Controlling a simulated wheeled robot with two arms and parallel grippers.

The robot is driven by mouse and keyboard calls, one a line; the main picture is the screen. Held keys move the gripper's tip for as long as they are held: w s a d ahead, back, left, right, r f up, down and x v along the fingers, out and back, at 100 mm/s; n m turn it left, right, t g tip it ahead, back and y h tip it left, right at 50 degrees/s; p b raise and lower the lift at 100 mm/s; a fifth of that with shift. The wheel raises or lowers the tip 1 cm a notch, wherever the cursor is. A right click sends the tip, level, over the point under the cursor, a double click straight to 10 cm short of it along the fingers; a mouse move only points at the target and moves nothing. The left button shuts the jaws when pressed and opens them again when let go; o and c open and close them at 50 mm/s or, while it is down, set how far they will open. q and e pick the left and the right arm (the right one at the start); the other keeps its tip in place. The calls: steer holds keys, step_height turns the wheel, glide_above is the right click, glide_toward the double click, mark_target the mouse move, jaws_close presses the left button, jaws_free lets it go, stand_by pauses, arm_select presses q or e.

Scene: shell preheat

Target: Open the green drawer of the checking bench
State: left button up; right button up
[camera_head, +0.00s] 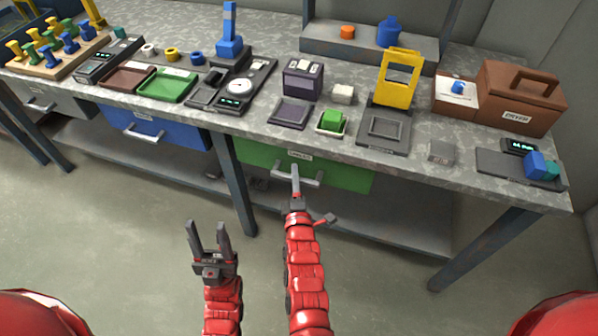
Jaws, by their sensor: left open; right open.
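The green drawer (345,178) is under the middle of the checking bench (420,164). Its front looks level with the bench edge, so it appears closed. A pale bar handle (312,182) is on its front, below a small label. My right gripper (296,176) is open, its fingertips at the middle of the handle in the picture. One finger largely hides the other, and I cannot tell whether they touch the bar or stand around it. My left gripper (207,232) is open and empty, lower and to the left, apart from the drawer.
A blue drawer (175,130) and a grey drawer (55,100) are to the left. A bench leg (235,185) stands just left of the green drawer, with a lower shelf (400,232) beneath. Trays and devices crowd the benchtop; the floor in front is clear.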

jaws_close()
stand_by(0.3)
stand_by(1.2)
